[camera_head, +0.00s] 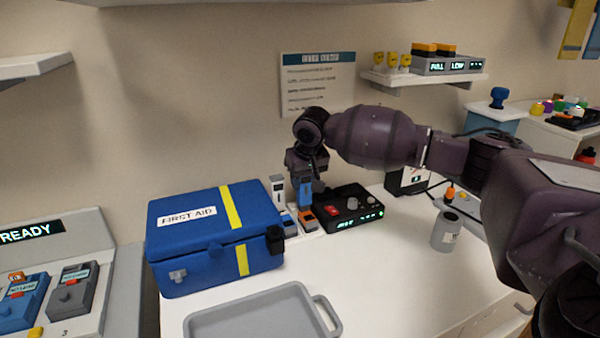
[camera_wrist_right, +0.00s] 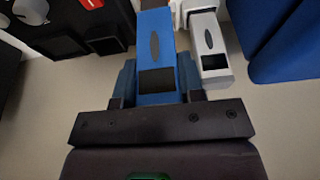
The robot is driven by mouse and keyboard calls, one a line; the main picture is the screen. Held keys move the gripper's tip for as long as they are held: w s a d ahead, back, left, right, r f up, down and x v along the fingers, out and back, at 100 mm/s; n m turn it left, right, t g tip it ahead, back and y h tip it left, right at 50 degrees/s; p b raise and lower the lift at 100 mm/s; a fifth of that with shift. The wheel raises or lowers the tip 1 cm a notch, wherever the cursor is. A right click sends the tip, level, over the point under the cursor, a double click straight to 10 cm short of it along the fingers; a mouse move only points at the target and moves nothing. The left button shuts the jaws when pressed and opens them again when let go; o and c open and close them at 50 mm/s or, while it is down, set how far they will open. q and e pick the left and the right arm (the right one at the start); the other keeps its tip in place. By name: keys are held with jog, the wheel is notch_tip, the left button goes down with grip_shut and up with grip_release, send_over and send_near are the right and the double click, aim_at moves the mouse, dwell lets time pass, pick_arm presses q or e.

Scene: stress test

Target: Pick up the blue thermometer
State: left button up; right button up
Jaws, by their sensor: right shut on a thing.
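The blue thermometer (camera_head: 305,192) stands upright between the first aid box and the black control box. My right gripper (camera_head: 304,176) reaches down over it from above and is shut on its upper part. In the right wrist view the blue thermometer (camera_wrist_right: 156,40) lies between the two fingers of my right gripper (camera_wrist_right: 157,78). A white thermometer-like device (camera_wrist_right: 208,45) is close beside it, and it also shows in the head view (camera_head: 278,187). I cannot tell whether the blue thermometer's lower end touches its holder. My left gripper is out of view.
The blue first aid box (camera_head: 205,262) stands just left of the gripper. The black control box (camera_head: 345,209) is just right. A grey tray (camera_head: 225,318) lies in front, and a grey cup (camera_head: 446,232) stands further right. The table between tray and cup is clear.

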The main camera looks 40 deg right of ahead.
jog(key=s+a+p, duration=0.3)
jog(key=s, duration=0.9)
jog(key=shift+m, duration=0.6)
jog(key=w+r, duration=0.2)
jog(key=w, duration=0.1)
jog(key=w+d+r, duration=0.1)
jog(key=w+r, duration=0.2)
jog(key=w, duration=0.1)
jog(key=w+r, duration=0.2)
jog(key=w, duration=0.1)
jog(key=shift+w+d+r+b, duration=0.15)
jog(key=shift+w+d+b, duration=0.2)
jog(key=shift+w+b, duration=0.05)
jog(key=w+d+f+n+b, duration=0.1)
jog(key=w+d+f+b, duration=0.1)
jog(key=d, duration=0.7)
jog(key=shift+w+d+f+b, duration=0.4)
jog(key=shift+f+b, duration=0.1)
jog(key=shift+f, duration=0.5)
